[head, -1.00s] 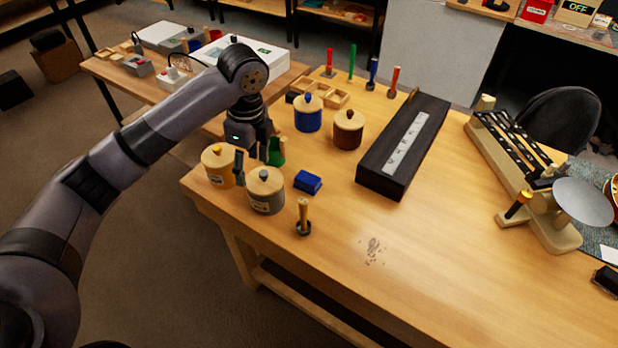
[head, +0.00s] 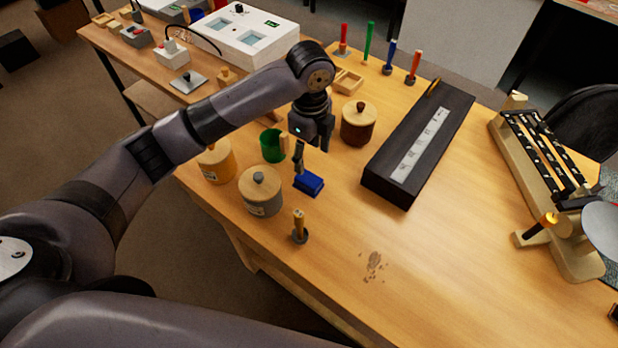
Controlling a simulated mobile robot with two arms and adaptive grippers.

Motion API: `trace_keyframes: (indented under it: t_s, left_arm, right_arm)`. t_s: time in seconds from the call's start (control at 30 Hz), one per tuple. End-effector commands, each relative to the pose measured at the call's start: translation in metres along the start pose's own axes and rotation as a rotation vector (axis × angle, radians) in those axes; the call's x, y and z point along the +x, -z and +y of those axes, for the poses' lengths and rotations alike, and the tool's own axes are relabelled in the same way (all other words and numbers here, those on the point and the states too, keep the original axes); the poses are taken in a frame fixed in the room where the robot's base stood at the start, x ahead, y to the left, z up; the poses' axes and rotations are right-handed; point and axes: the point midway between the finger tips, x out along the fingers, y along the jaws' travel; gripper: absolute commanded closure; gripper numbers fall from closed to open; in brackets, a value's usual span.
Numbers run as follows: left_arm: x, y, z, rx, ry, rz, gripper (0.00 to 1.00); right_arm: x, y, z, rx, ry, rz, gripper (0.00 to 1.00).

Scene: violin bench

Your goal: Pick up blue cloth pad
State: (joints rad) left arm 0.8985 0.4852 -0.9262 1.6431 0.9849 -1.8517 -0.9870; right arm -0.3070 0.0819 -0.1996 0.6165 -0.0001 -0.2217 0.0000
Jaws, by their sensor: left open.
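The blue cloth pad (head: 309,183) is a small blue block lying on the wooden bench (head: 450,270), right of the grey jar. My left gripper (head: 312,158) points down just above and behind the pad. Its fingers are spread apart and empty, with one finger close to the pad's back left edge; I cannot tell whether it touches. My right gripper does not show.
A grey jar (head: 261,193), a yellow jar (head: 215,163) and a green mug (head: 272,146) stand left of the pad. A brown jar (head: 358,124) stands behind, and a wooden-handled tool (head: 299,228) in front. A long dark box (head: 418,148) lies to the right. The bench front right is mostly clear.

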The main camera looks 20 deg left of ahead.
Motion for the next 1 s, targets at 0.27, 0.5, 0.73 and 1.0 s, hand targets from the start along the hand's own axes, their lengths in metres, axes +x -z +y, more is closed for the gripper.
trace_keyframes:
  t_s: [0.27, 0.5, 0.73, 1.0]
  left_arm:
    - [0.049, -0.001, 0.0, -0.002, -0.002, -0.001, 0.42]
    - [0.066, -0.002, 0.001, -0.002, -0.003, -0.001, 0.42]
    - [0.099, -0.005, -0.001, -0.001, -0.002, -0.001, 0.42]
    - [0.11, -0.006, -0.001, 0.0, 0.001, -0.002, 0.42]
  right_arm:
    - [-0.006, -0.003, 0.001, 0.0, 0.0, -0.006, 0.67]
    - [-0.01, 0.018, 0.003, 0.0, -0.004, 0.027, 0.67]
    - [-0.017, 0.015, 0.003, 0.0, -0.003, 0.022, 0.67]
    - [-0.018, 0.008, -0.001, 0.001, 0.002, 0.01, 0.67]
